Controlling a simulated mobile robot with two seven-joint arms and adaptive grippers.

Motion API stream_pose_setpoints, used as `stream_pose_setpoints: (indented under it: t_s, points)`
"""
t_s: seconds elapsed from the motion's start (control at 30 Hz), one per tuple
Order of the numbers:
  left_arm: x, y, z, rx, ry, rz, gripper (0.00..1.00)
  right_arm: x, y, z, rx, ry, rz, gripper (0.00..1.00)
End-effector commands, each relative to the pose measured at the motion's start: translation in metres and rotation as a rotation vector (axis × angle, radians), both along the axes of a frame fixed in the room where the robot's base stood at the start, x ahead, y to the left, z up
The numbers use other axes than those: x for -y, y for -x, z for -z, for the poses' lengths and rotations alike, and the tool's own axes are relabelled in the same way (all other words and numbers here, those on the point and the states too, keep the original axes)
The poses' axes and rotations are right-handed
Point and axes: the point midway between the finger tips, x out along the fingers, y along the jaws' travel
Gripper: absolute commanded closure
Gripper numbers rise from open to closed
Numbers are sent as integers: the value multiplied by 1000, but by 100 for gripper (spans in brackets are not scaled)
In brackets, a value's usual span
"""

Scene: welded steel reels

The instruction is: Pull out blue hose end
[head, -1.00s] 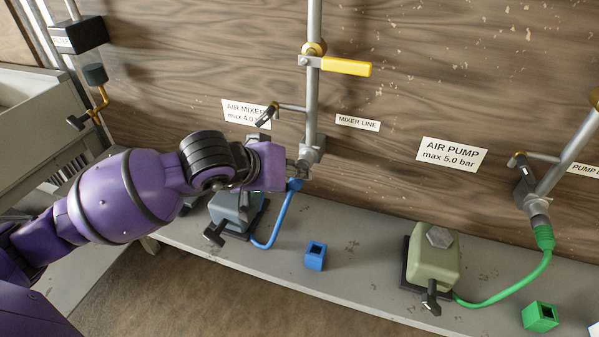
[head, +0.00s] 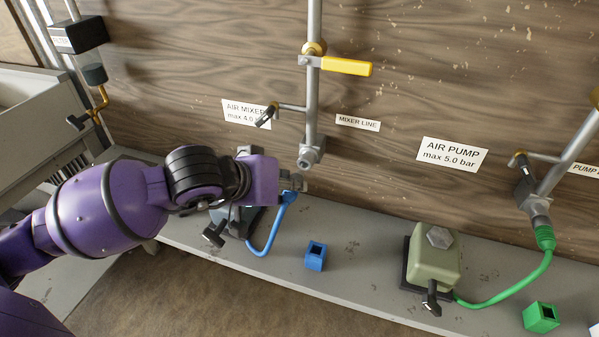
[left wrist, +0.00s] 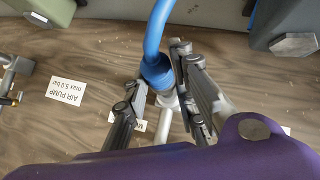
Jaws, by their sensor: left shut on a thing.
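The blue hose end (head: 289,197) is held in my left gripper (head: 292,184), just below and apart from the open lower outlet (head: 308,158) of the mixer pipe. In the left wrist view the fingers (left wrist: 160,98) stand on both sides of the blue hose end (left wrist: 156,73). The blue hose (head: 268,237) curves down from it to the blue-grey air mixer box (head: 230,222), which my arm partly hides. My right gripper is not in view.
A loose blue square block (head: 315,256) lies on the grey shelf (head: 365,262). To the right stand a green pump (head: 434,257) with its connected green hose (head: 515,290) and a green block (head: 540,317). A yellow-handled valve (head: 346,67) sits above on the mixer pipe.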

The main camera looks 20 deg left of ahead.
Motion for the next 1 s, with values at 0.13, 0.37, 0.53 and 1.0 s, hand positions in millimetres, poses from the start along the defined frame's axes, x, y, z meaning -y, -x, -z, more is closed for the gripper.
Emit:
stream_pose_setpoints:
  t_s: [0.13,0.37,0.53,1.0]
  points:
    - [0,7,0,1,0,0,100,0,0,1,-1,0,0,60]
    - [-1,19,1,1,0,0,100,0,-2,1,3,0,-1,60]
    - [-1,28,2,0,0,0,100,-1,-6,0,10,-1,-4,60]
    - [-2,50,3,0,0,0,100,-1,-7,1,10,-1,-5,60]
